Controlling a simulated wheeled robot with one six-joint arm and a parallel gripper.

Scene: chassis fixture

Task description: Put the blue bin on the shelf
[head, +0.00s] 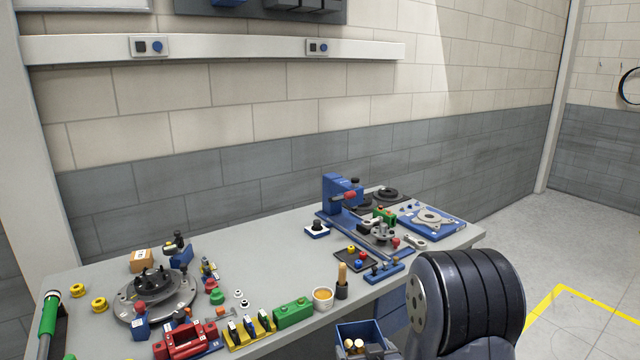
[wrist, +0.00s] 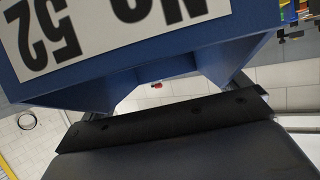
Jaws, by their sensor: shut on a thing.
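The blue bin (head: 360,332) is at the bottom of the head view, in front of the bench's front edge, with a few pale round-ended parts showing in it. My arm is just to its right. In the wrist view the bin (wrist: 240,48) fills the upper part of the picture, with a white label bearing upside-down characters. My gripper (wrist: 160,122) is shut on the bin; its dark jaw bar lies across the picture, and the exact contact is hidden. I cannot clearly make out a shelf; a dark wall-mounted unit (head: 262,14) with dark boxes and a blue piece is cut off at the top.
The grey bench (head: 265,268) is crowded: a round flange (head: 155,295), a red fixture (head: 185,340), a green block (head: 294,313), a cup (head: 323,298) and a blue press (head: 340,195). A pale rail (head: 230,48) runs along the wall. Floor is clear at right.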

